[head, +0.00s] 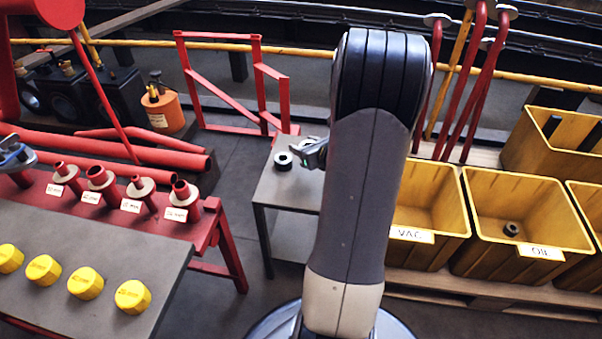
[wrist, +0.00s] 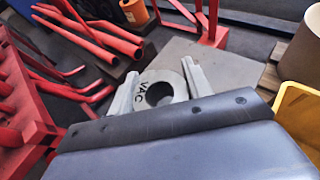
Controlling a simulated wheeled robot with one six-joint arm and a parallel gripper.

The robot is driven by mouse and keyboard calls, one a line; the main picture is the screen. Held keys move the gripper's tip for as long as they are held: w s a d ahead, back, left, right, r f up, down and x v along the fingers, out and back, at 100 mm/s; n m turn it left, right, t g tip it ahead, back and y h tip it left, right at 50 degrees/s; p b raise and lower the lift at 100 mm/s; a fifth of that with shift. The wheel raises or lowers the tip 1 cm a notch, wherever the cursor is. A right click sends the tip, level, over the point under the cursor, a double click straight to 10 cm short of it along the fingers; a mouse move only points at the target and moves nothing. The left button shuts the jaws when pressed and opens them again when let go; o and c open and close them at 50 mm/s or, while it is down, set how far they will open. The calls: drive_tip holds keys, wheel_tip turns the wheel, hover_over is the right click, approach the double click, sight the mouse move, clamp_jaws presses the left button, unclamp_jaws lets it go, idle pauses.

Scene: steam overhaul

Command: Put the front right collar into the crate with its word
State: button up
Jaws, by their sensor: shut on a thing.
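A pale ring-shaped collar (wrist: 176,82) with a dark bore sits between the two fingers of my gripper (wrist: 160,70) in the wrist view. The word VAC reads on its face. In the head view the collar (head: 283,160) shows at the tip of my gripper (head: 304,152), at the small grey table (head: 270,192). I cannot tell whether it touches the tabletop. My gripper is shut on it. The yellow crate labelled VAC (head: 410,237) stands right of my arm, partly hidden by it. The crate labelled OIL (head: 541,253) is beside it.
A small dark ring (head: 511,229) lies in the OIL crate. More yellow crates (head: 560,135) stand at the right. Red posts and levers (head: 466,85) rise behind the crates. At left are a red bench with labelled flanged pipes (head: 97,180) and a table with yellow caps (head: 132,296).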

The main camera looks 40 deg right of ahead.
sight(305, 173)
wheel_tip(305, 173, down, 8)
drive_tip(key=b, duration=0.3)
drive_tip(key=shift+f, duration=0.15)
drive_tip(key=shift+f+b, duration=0.15)
drive_tip(key=shift+b, duration=0.15)
drive_tip(key=o, duration=1.3)
